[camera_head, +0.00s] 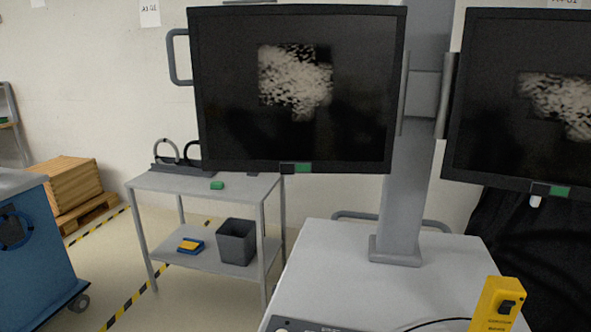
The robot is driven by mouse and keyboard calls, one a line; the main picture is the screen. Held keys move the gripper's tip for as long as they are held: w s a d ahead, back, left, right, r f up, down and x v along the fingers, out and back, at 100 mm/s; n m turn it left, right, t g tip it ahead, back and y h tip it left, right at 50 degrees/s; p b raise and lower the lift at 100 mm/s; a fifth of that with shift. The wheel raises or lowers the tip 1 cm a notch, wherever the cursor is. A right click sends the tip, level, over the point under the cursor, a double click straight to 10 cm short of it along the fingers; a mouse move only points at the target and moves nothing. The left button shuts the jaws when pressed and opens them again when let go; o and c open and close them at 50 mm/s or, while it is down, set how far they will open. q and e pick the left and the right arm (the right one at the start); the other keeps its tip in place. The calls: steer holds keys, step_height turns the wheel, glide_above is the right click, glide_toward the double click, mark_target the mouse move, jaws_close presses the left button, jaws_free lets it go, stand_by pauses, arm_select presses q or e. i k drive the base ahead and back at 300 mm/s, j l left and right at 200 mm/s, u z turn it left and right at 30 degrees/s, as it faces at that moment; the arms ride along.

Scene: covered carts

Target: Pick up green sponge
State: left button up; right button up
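A small green sponge (217,185) lies on the top shelf of the grey two-level cart (165,186), left of centre in the head view. It sits near the middle of that shelf, just below the lower edge of the left monitor. Neither of my grippers is in the head view.
Two black monitors (347,142) on a grey post stand over a light grey surface (335,262) at the right, with a yellow switch box (490,308). The lower shelf holds a dark bin (237,243) and a blue-and-yellow item (190,246). A blue cabinet (38,275) stands left; the floor between is clear.

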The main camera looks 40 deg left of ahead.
mark_target(214, 186)
steer(key=u, duration=1.75)
steer(key=j, duration=0.65)
steer(key=i+j, duration=0.15)
steer(key=j, duration=0.2)
steer(key=i+j, duration=0.1)
steer(key=j, duration=0.25)
steer(key=i+j+z, duration=0.1)
steer(key=j, duration=0.25)
steer(key=i+j, duration=0.15)
steer(key=j, duration=0.2)
steer(key=i+j, duration=0.1)
steer(key=j, duration=0.25)
steer(key=i+j, duration=0.15)
steer(key=i, duration=0.2)
steer(key=i+j+z, duration=0.1)
steer(key=i, duration=0.3)
steer(key=i+j+z, duration=0.1)
steer(key=i, duration=0.25)
steer(key=i+l, duration=0.2)
steer(key=i, duration=0.4)
steer(key=i+l+z, duration=0.1)
steer(key=i+l, duration=0.15)
steer(key=i, duration=0.3)
steer(key=i+l, duration=0.15)
steer(key=i, duration=0.45)
steer(key=i+l, duration=0.2)
steer(key=i, duration=0.4)
steer(key=z, duration=0.05)
